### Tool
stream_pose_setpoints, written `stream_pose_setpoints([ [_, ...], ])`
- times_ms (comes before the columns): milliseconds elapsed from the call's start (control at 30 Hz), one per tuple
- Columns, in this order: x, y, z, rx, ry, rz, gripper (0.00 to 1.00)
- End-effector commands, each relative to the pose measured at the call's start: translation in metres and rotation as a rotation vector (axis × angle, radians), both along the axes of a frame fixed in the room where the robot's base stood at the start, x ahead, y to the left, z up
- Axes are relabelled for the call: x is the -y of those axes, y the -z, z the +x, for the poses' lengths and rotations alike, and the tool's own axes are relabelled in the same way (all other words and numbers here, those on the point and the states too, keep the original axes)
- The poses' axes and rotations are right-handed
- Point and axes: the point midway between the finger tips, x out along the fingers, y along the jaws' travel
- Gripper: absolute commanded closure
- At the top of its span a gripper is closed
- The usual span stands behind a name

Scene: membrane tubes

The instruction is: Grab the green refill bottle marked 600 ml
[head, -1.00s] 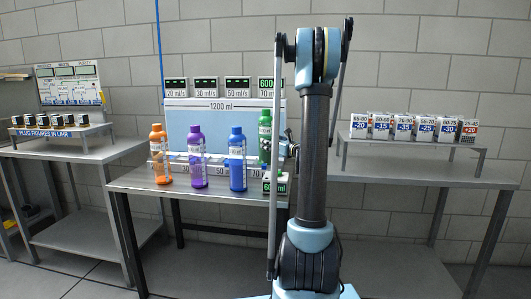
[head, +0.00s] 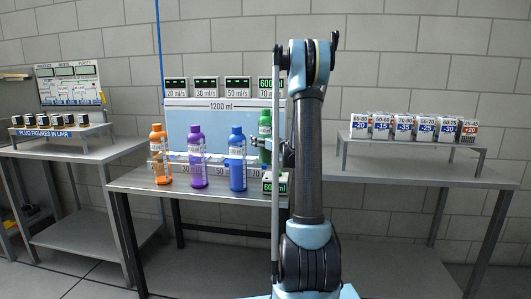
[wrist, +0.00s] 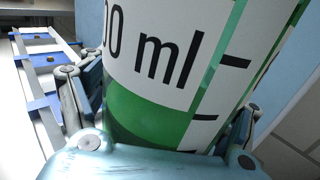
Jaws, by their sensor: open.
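The green refill bottle (head: 265,126) stands upright at the right end of the row of bottles, partly behind my arm in the head view. In the wrist view the green bottle (wrist: 150,120) fills the middle, close up, with a white label reading "0 ml"; the rest of the marking is cut off. My gripper (wrist: 160,112) is open, with one finger on each side of the bottle. I cannot tell whether the fingers touch it. In the head view my gripper (head: 284,152) is at the bottle's right side, mostly hidden by my arm.
Orange (head: 159,155), purple (head: 196,158) and blue (head: 237,160) bottles stand to the left on the same table (head: 150,186). A blue-white 1200 ml panel (head: 215,120) is behind.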

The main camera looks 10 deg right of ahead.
Motion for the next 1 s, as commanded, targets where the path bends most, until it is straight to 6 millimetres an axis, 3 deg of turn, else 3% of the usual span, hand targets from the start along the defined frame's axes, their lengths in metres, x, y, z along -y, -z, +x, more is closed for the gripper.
stream_pose_setpoints([
  [67, 0.0002, 0.0, -0.0002, 0.0, 0.0, 0.0, 0.19],
  [400, 0.0005, 0.0, -0.0004, 0.0, 0.0, 0.0, 0.93],
  [1000, 0.0006, 0.0001, -0.0006, 0.0, 0.0, -0.001, 1.0],
])
